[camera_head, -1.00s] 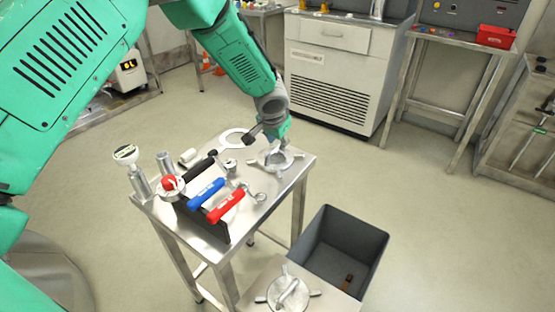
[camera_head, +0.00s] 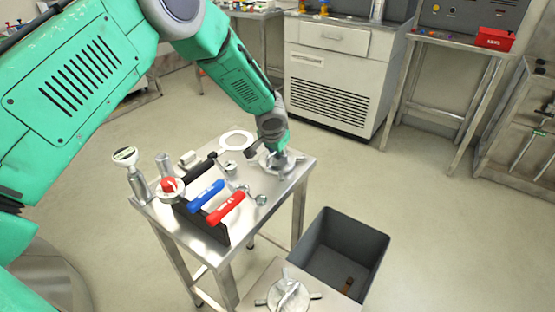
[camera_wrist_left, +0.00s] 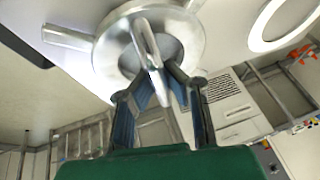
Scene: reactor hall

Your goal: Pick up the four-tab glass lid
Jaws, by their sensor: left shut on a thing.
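A silver round lid with tabs around its rim and a raised bar handle (camera_head: 285,161) is at the back right of the steel table. It also shows in the left wrist view (camera_wrist_left: 112,45), large and close, and it looks metallic rather than clear. My left gripper (camera_wrist_left: 165,88) is shut on the bar handle of this lid; in the head view my left gripper (camera_head: 268,153) covers part of it. I cannot tell whether the lid touches the table. Not every tab can be made out. My right gripper is out of view.
A white ring (camera_head: 237,141) lies beside the lid. Black, blue (camera_head: 206,195) and red (camera_head: 226,208) handled tools sit in a rack at the front. A similar tabbed lid (camera_head: 289,297) rests on a lower table, beside a grey bin (camera_head: 372,262).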

